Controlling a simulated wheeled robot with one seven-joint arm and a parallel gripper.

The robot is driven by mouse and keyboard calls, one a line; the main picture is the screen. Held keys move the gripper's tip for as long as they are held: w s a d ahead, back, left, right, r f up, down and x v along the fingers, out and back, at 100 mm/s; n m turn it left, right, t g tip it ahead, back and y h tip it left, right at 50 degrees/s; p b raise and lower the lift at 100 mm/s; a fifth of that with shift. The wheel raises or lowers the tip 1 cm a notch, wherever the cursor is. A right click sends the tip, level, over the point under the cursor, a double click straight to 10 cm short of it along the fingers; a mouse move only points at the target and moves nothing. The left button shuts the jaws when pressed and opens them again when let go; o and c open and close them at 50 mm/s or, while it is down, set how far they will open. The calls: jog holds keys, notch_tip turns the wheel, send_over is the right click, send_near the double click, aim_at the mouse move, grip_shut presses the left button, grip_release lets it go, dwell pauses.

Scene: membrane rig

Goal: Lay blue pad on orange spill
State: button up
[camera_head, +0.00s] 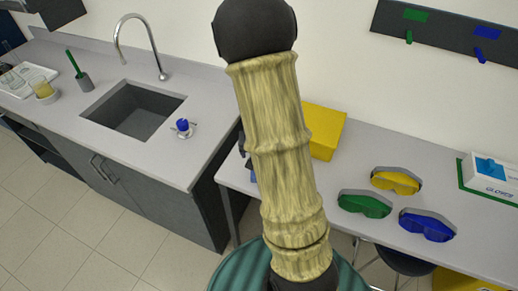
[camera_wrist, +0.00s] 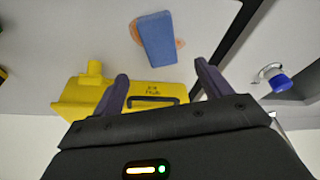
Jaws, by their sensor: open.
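The blue pad (camera_wrist: 157,38) lies on the grey bench in the wrist view. Parts of the orange spill (camera_wrist: 180,43) show at its left and right edges, so the pad covers the middle of the spill. My gripper (camera_wrist: 161,70) is open and empty, with its two dark fingers apart. The pad is beyond the fingertips and apart from them. In the head view my arm hides most of this spot, and the spill cannot be seen there.
A yellow container (camera_wrist: 88,93) with a dark handle stands close to the fingers; it is the yellow box (camera_head: 325,130) in the head view. Yellow (camera_head: 396,181), green (camera_head: 364,205) and blue goggles (camera_head: 427,226) lie to the right. A sink (camera_head: 133,108) is at left.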

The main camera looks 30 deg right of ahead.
jog(key=shift+s+a+r, duration=0.1)
jog(key=shift+s+r, duration=0.05)
jog(key=shift+r, duration=0.25)
jog(key=s+a+r+n+y, duration=0.1)
jog(key=s+a+r+n, duration=0.5)
jog(key=s+a+r, duration=0.3)
jog(key=a, duration=0.2)
jog(key=shift+a+r+y, duration=0.2)
jog(key=shift+a+y, duration=0.1)
jog(key=shift+a, duration=0.05)
